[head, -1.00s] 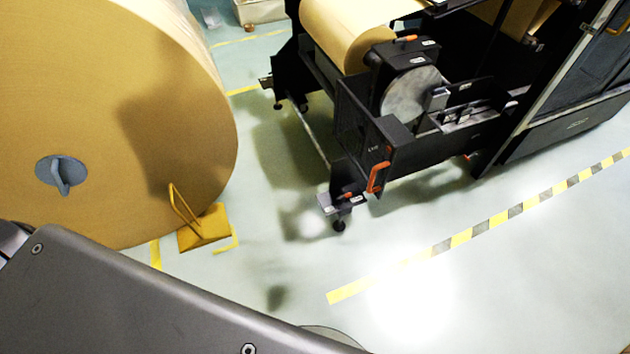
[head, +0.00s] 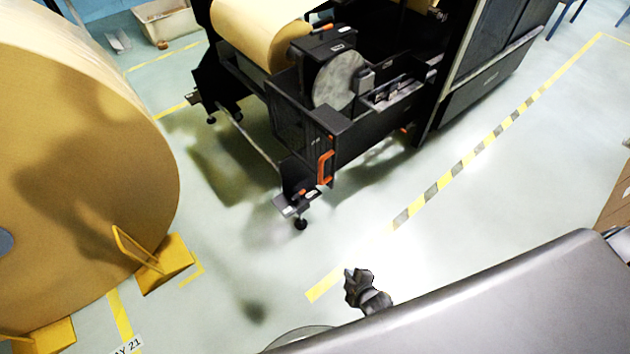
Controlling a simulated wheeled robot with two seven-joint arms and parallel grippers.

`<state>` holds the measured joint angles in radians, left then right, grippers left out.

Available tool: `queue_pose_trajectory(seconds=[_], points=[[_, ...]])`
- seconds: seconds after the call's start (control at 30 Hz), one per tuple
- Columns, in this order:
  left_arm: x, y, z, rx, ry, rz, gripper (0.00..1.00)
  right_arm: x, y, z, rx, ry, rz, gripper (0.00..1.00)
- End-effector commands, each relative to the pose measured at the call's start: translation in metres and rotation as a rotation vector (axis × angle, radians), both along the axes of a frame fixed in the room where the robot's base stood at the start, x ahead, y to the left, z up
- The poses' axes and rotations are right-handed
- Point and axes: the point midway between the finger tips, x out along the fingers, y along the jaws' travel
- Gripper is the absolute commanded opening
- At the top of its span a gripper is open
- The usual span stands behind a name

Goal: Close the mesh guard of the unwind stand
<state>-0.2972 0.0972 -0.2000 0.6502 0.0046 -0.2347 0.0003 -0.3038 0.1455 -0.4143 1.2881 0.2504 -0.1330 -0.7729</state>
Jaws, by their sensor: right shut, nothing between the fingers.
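The unwind stand (head: 375,118) is a dark machine frame at the upper middle, with a kraft roll (head: 258,35) at its top left. A dark guard panel (head: 298,112) stands upright at its near left end. An orange handle (head: 325,168) is fixed at the panel's near edge. I cannot tell how far the guard stands open, and its mesh is not clear. My right gripper (head: 360,288) is shut and empty, low in the middle of the picture. It is over the floor, well apart from the handle. My left gripper is out of view.
A large kraft roll (head: 80,150) fills the left side, held by yellow chocks (head: 168,265). A yellow and grey striped floor line (head: 465,160) runs to the right of the stand. The floor between the stand and my right gripper is clear.

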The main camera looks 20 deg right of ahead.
Motion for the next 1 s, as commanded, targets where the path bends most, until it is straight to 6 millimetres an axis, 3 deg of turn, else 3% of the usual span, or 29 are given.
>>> queue_pose_trajectory(seconds=[0.03,0.1,0.2,0.3,0.4,0.53,0.73,1.0], points=[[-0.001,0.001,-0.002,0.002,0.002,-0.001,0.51,0.03,0.019,0.046,-0.058,-0.135,0.083,0.0],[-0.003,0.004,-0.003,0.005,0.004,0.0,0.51,0.058,0.04,0.108,-0.152,-0.306,0.171,0.0],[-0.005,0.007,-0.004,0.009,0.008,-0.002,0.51,0.079,0.062,0.189,-0.274,-0.506,0.24,0.0],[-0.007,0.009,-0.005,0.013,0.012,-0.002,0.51,0.085,0.072,0.25,-0.369,-0.647,0.264,0.0],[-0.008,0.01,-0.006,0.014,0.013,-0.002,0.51,0.085,0.077,0.288,-0.429,-0.728,0.266,0.0],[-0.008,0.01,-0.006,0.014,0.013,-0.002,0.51,0.084,0.078,0.309,-0.465,-0.771,0.264,0.0],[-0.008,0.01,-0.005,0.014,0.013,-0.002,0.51,0.089,0.079,0.311,-0.47,-0.775,0.264,0.0],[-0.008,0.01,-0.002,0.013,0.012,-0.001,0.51,0.133,0.085,0.312,-0.47,-0.776,0.264,0.0]])
